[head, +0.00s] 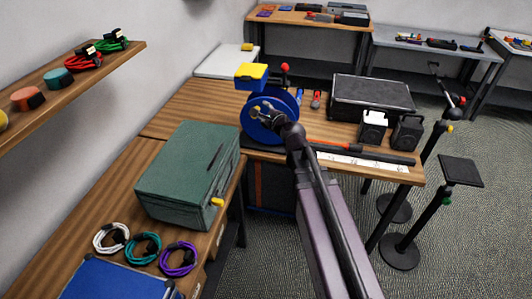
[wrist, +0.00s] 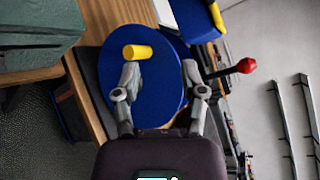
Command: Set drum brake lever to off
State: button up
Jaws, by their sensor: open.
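The blue cable drum (head: 284,101) stands at the near edge of the wooden bench, and its round face fills the middle of the wrist view (wrist: 160,105). The brake lever (head: 285,68) has a red ball knob and shows above the drum. In the wrist view the lever (wrist: 246,66) is a dark rod with the red knob, sticking out right of the drum. My gripper (wrist: 160,75) is open and empty in front of the drum face. Its right finger is near the lever's inner end; contact cannot be told. A yellow crank handle (wrist: 138,52) is beyond the left finger.
A blue and yellow block (head: 252,74) stands behind the drum. A green case (head: 185,175) sits on the near left bench. Coiled cables (head: 145,248) lie in front of the green case.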

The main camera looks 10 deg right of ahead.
jog(key=s+f+n+g, duration=0.7)
jog(key=s+f+n, duration=0.2)
jog(key=n, duration=0.3)
jog(key=shift+s+f+b, duration=0.25)
jog(key=shift+f+b, duration=0.2)
jog(key=shift+f, duration=0.25)
